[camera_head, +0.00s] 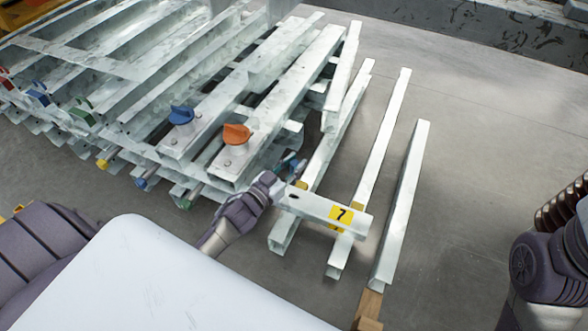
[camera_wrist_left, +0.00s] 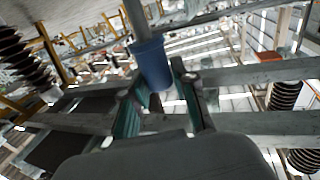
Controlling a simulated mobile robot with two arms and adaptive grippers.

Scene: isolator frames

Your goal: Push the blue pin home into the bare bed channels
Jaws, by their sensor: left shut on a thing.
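My left gripper (camera_head: 290,167) reaches in beside the right side of the stacked steel bed channels (camera_head: 290,85). Its teal fingers are partly hidden by the wrist and channels. The left wrist view shows the blue pin (camera_wrist_left: 151,64), a blue cylinder with a grey rod above it, between the fingertips (camera_wrist_left: 158,98). The gripper is shut on it. Only a small blue bit shows near the fingers in the head view. Whether the pin touches a channel is hidden. My right gripper is out of view; only part of my right arm shows at the right edge.
A blue knob (camera_head: 181,115) and an orange knob (camera_head: 236,133) stand on channel ends left of the gripper. Loose long channels (camera_head: 402,205) lie to the right. Floor beyond is clear.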

